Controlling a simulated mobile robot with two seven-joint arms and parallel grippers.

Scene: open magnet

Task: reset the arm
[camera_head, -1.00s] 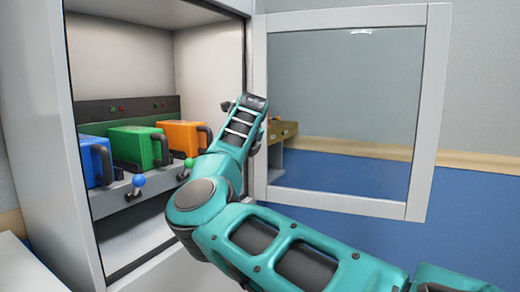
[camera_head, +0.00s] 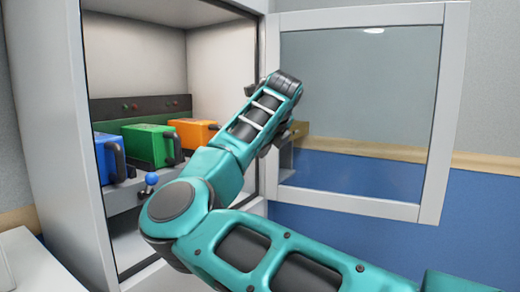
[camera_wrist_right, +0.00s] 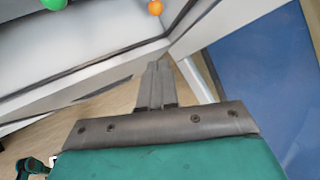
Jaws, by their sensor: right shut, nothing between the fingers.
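My teal right arm (camera_head: 265,250) reaches in from the lower right of the head view. It bends at a round elbow and rises in front of the open cabinet, with its wrist near the cabinet's right edge. The jaws are mostly hidden behind the wrist there. In the right wrist view my right gripper (camera_wrist_right: 158,68) is shut and empty, its fingers together in front of the cabinet's edge and touching nothing that I can see. My left gripper is not in view.
The white cabinet (camera_head: 55,120) holds blue (camera_head: 109,160), green (camera_head: 148,146) and orange (camera_head: 190,131) boxes with dark handles. A blue ball knob (camera_head: 152,179) sits below them. The glazed door (camera_head: 455,100) stands open to the right, close to my wrist.

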